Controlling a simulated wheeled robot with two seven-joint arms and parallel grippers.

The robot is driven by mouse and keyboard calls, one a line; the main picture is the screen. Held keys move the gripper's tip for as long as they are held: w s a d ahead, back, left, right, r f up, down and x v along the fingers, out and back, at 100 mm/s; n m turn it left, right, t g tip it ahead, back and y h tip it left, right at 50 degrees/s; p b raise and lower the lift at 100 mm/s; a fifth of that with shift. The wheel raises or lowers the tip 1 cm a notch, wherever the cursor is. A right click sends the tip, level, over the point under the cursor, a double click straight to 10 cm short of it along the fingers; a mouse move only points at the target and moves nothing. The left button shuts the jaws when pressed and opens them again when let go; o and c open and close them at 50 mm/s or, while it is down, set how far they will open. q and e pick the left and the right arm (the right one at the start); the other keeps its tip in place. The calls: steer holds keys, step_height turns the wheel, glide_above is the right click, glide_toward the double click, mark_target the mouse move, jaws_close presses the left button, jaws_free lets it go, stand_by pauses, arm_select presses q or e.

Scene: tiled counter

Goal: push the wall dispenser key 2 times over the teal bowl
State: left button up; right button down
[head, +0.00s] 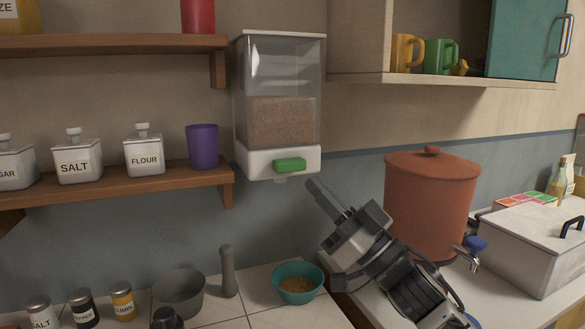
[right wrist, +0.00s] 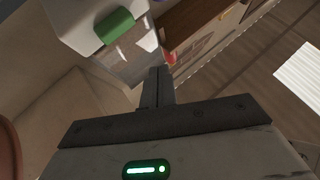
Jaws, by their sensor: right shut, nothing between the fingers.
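The wall dispenser (head: 278,70) is clear, partly filled with brown grain, and has a white base with a green key (head: 290,165) on its front. The key also shows at the top of the right wrist view (right wrist: 115,26). The teal bowl (head: 298,297) stands on the counter below the dispenser, with brown grain inside. My right gripper (head: 313,184) is shut and empty. Its tips are just below and right of the key, apart from it, and above the bowl. In the right wrist view the shut fingers (right wrist: 158,75) point toward the dispenser.
A terracotta pot (head: 430,203) with a tap stands right of my right arm. A grey bowl (head: 180,292) and a grey pestle (head: 228,270) stand left of the teal bowl. Shelves with jars and a purple cup (head: 202,147) are left of the dispenser. A cupboard (head: 450,79) hangs upper right.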

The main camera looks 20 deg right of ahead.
mark_target(290, 165)
arm_select(q)
steer(key=shift+w+r, duration=0.25)
steer(key=shift+w, duration=0.05)
arm_select(e)
steer(key=w, duration=0.6)
steer(key=shift+w+d, duration=0.2)
steer(key=shift+w, duration=0.15)
arm_select(q)
steer(key=shift+s+f, duration=0.35)
steer(key=shift+w+r, duration=0.3)
steer(key=shift+w, duration=0.05)
stand_by(0.5)
steer(key=shift+s, duration=0.2)
arm_select(e)
steer(key=shift+w, duration=0.4)
arm_select(q)
steer(key=shift+s+f, duration=0.1)
steer(key=shift+s, duration=0.05)
